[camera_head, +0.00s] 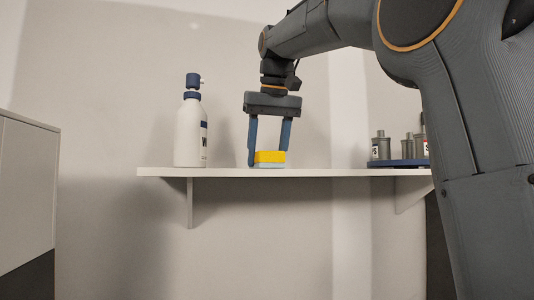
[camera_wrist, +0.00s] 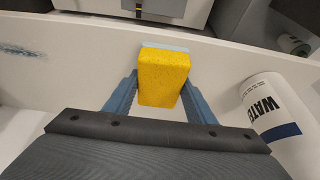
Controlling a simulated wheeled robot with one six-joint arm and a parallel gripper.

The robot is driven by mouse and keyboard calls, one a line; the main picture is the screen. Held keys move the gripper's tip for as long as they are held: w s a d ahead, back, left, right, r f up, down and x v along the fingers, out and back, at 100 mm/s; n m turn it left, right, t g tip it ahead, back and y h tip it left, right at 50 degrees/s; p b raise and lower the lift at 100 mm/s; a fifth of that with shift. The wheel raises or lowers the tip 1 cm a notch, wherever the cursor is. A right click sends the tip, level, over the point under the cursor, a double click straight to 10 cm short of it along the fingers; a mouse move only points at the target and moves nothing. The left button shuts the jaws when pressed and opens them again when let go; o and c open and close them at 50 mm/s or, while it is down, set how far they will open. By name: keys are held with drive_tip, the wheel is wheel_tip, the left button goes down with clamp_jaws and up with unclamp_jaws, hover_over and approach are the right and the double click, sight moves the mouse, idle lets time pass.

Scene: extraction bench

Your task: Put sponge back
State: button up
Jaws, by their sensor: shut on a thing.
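A yellow sponge (camera_head: 270,157) with a pale blue-grey underside is at the shelf top, between the blue fingers of my gripper (camera_head: 269,155). In the wrist view the sponge (camera_wrist: 163,78) sits between the two fingers of my gripper (camera_wrist: 162,95), which is shut on it. The sponge is level and appears to touch or nearly touch the white shelf (camera_head: 230,172); I cannot tell which.
A white bottle (camera_head: 189,135) with a blue cap stands on the shelf to the left; its "WATE" label shows in the wrist view (camera_wrist: 272,115). A blue tray (camera_head: 398,163) with several grey containers is at the right. Bare shelf lies between.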

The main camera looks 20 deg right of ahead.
drive_tip(key=shift+f, duration=0.1)
drive_tip(key=o, duration=1.1)
drive_tip(key=v, duration=1.2)
drive_tip(key=shift+b, duration=0.35)
drive_tip(key=shift+s, duration=0.1)
